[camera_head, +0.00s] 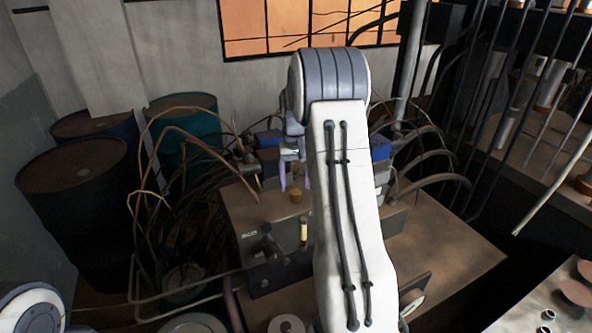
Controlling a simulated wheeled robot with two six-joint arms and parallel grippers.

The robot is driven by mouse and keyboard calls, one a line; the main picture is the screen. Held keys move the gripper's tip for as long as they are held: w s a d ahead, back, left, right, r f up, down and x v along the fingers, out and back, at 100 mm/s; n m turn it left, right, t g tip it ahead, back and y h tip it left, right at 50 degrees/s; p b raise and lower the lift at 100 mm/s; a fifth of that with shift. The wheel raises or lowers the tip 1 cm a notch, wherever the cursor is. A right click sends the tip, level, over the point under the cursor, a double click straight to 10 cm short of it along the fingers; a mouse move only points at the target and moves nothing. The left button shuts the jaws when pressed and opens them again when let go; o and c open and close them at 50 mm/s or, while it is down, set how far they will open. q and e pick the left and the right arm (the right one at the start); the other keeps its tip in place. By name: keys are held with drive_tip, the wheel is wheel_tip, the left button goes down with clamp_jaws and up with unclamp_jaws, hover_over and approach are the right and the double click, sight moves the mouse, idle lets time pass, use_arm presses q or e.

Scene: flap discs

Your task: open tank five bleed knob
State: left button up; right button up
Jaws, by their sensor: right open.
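My right arm reaches over the middle of the view and hides much of the machine behind it. My right gripper (290,178) is open, with its pale fingers pointing down just above the top of a dark metal block (240,208). A small brass knob (296,195) stands on the block close below the fingertips. I cannot tell whether the fingers touch it. No tank number is readable, so I cannot tell if this is the tank five bleed knob. A black valve (267,244) and a yellowish sight tube (304,232) are on the block's front. My left gripper is not in view.
Blue boxes (381,151) sit behind the block. Tangled copper pipes and dark hoses crowd its left, and thick hoses (440,178) arch at its right. Dark drums (72,170) and a teal drum (192,125) stand at the left. The brown surface (455,250) right of the block is clear.

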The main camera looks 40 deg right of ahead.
sight(295, 192)
wheel_tip(295, 192, up, 8)
drive_tip(key=b, duration=0.1)
drive_tip(key=shift+a+f, duration=0.1)
idle(0.5)
